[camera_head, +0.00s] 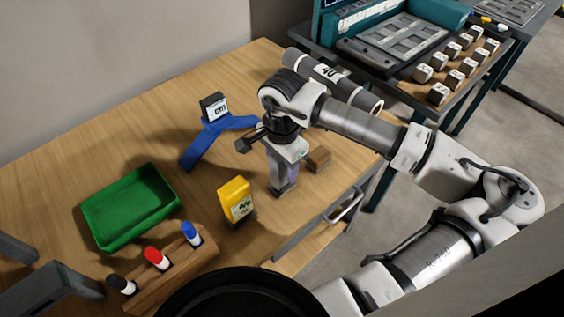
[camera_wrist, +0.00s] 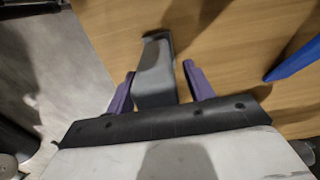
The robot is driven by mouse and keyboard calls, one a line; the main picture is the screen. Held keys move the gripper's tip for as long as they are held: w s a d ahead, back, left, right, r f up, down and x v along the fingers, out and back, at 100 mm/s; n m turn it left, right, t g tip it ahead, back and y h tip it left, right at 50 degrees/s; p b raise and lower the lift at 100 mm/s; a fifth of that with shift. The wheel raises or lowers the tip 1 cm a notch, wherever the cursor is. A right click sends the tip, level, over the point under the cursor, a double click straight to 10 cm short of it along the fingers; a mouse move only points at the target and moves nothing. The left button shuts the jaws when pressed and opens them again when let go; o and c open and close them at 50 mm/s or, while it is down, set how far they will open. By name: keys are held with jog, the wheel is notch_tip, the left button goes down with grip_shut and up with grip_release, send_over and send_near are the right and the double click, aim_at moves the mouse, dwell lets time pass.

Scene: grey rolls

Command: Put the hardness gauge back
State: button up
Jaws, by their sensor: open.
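A yellow hand-held gauge (camera_head: 236,198) with a numbered white face and dark foot stands on the wooden table; it looks like the hardness gauge. A small black display unit (camera_head: 214,106) sits on a blue angled stand (camera_head: 205,143) behind it. My gripper (camera_head: 285,165) points down right of the yellow gauge, over a grey upright piece (camera_head: 282,187). In the wrist view my gripper's purple fingers (camera_wrist: 158,72) are apart, one on each side of a grey block (camera_wrist: 154,82). I cannot tell whether they touch it.
A green tray (camera_head: 91,211) and a wooden rack (camera_head: 180,262) with black, red and blue markers stand left. A small brown block (camera_head: 318,158) is right of my gripper. A grey roll (camera_head: 305,64) labelled 40 lies at the back. The table's back left is clear.

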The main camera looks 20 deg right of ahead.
notch_tip(320, 180, up, 12)
jog(key=shift+r+b, duration=0.15)
jog(key=shift+b, duration=0.8)
